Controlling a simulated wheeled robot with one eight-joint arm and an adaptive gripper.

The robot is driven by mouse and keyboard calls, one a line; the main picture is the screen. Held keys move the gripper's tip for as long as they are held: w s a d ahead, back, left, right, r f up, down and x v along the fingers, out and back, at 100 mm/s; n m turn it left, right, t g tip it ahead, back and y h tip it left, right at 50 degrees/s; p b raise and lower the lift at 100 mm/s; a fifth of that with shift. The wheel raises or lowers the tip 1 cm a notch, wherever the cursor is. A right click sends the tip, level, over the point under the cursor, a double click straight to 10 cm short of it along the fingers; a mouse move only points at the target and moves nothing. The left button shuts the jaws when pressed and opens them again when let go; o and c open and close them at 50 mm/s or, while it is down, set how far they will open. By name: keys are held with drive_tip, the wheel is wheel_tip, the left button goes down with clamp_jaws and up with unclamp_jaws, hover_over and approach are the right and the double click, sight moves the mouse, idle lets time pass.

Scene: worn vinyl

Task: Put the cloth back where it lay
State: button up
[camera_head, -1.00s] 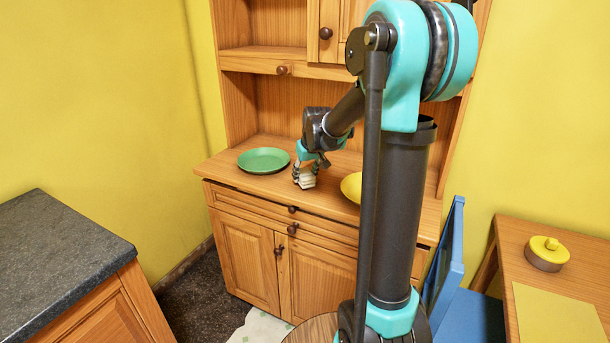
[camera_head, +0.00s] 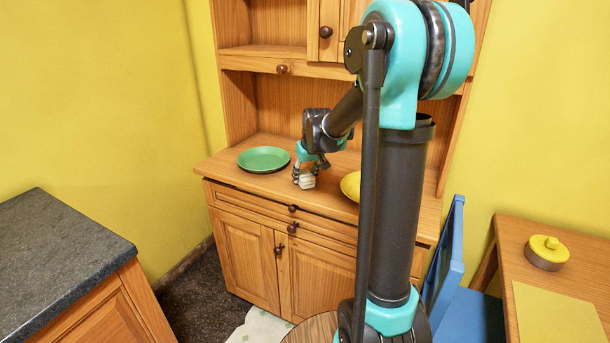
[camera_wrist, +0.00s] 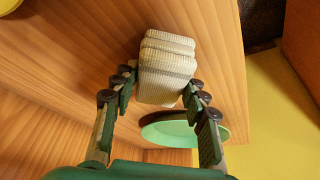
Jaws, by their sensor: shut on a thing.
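The cloth (camera_wrist: 168,62) is a folded, off-white, checked pad. It shows in the wrist view between the fingers of my gripper (camera_wrist: 163,88), which is shut on it. In the head view the cloth (camera_head: 307,182) is small, under my gripper (camera_head: 304,175), at the sideboard's wooden top (camera_head: 268,189). The cloth is between a green plate (camera_head: 264,159) on the left and a yellow plate (camera_head: 351,186) on the right. I cannot tell whether the cloth touches the wood.
The green plate also shows in the wrist view (camera_wrist: 172,132), close to my gripper. The yellow plate is partly hidden by my arm. A grey counter (camera_head: 60,258) stands at the left. A blue chair (camera_head: 447,265) and a table with a yellow-lidded pot (camera_head: 545,254) are at the right.

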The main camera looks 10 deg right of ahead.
drive_tip(key=shift+f, duration=0.3)
idle(0.4)
drive_tip(key=o, duration=1.1)
drive_tip(key=shift+r, duration=0.1)
drive_tip(key=shift+v, duration=3.9)
